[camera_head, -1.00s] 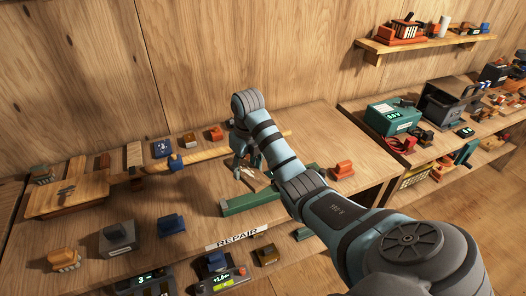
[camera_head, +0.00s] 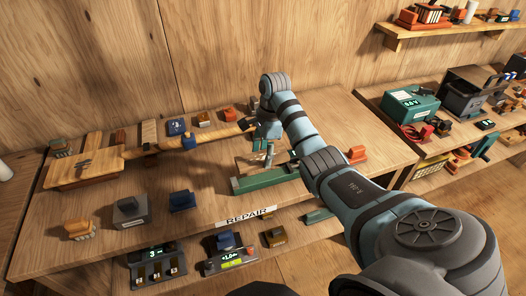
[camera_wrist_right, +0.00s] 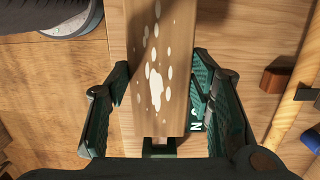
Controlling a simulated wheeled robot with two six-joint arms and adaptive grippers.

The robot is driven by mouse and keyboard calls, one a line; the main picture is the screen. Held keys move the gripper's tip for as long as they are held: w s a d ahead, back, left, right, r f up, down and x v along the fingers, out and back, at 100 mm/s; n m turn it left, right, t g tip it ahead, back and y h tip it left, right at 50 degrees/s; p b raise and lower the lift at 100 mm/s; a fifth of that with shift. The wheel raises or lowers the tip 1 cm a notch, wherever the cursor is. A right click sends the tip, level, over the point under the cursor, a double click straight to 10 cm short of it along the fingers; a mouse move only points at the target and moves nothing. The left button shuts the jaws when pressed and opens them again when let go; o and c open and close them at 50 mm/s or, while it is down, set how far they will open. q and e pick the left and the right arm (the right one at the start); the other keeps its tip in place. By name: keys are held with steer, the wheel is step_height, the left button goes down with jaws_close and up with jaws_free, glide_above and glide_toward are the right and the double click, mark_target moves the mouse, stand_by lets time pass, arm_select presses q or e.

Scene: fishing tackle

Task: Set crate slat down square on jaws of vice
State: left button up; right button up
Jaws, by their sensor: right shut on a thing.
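The crate slat (camera_wrist_right: 158,70) is a flat wooden board with pale spots, running down the middle of the right wrist view. My right gripper (camera_wrist_right: 160,92) is shut on it, with one green finger on each side. In the head view my right gripper (camera_head: 267,138) is above the back of the bench, and the slat is hard to make out there. The green vice (camera_head: 270,182) lies on the bench just below and in front of the gripper. Part of it shows past the slat's near end in the wrist view (camera_wrist_right: 158,150). I cannot tell whether slat and vice touch. My left gripper is not in view.
A wooden board (camera_head: 85,168) lies at the left of the bench. Several small blocks line the back.

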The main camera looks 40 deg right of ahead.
steer(key=b, duration=0.3)
glide_above(262, 177)
steer(key=f, duration=0.5)
steer(key=shift+d, duration=0.25)
steer(key=shift+s+r, duration=0.1)
steer(key=shift+p, duration=0.4)
stand_by(0.5)
steer(key=shift+f+b, duration=0.4)
steer(key=shift+f, duration=0.1)
steer(key=shift+f+b, duration=0.65)
steer(key=shift+f, duration=0.2)
steer(key=o, duration=1.3)
steer(key=shift+c, duration=0.2)
